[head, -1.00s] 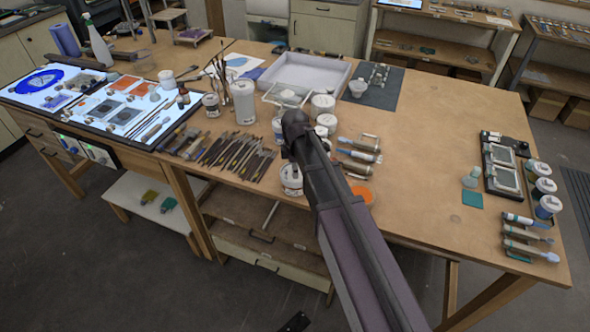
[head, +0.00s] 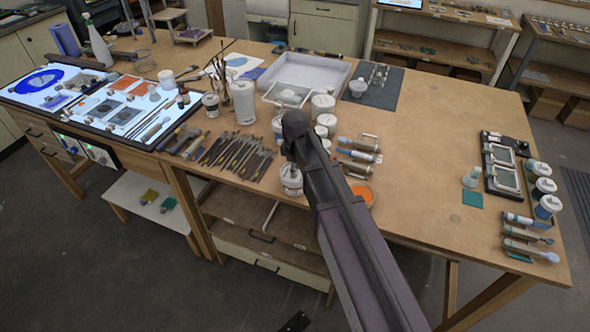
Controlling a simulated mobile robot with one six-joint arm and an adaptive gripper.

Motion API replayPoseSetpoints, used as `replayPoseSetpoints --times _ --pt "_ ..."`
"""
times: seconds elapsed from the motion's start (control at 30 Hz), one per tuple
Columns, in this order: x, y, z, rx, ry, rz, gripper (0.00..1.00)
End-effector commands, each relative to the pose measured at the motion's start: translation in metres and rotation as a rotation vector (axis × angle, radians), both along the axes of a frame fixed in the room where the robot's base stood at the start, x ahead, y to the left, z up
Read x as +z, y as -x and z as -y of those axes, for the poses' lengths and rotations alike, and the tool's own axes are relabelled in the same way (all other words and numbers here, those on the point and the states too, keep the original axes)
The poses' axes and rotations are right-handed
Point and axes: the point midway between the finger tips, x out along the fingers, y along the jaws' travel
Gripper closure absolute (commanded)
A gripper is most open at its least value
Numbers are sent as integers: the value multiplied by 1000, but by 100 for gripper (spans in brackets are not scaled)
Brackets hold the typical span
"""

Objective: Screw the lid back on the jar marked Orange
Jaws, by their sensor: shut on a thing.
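My gripper (head: 289,153) is in the middle of the head view, near the bench's front edge, pointing down from the end of my dark arm. Right below it stands a white jar (head: 291,183) with a dark label, too small to read. The gripper is shut at the top of this jar, on what seems to be its lid; the fingertips and the lid are mostly hidden. I cannot tell whether the lid is seated or level. A round orange patch (head: 362,191) shows just right of my arm, partly covered by it.
Several tools (head: 235,155) lie left of the jar. More white jars (head: 323,105) stand close behind my gripper, with a white tray (head: 304,72) beyond. Tools (head: 358,155) lie right of my arm.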

Motion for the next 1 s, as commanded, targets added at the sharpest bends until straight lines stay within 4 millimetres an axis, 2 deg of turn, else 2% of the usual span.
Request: replayPoseSetpoints --times 0.6,1.0 --pt "-1 1 0 -406 1 0 100" --pt "-1 1 0 -438 1 0 100"
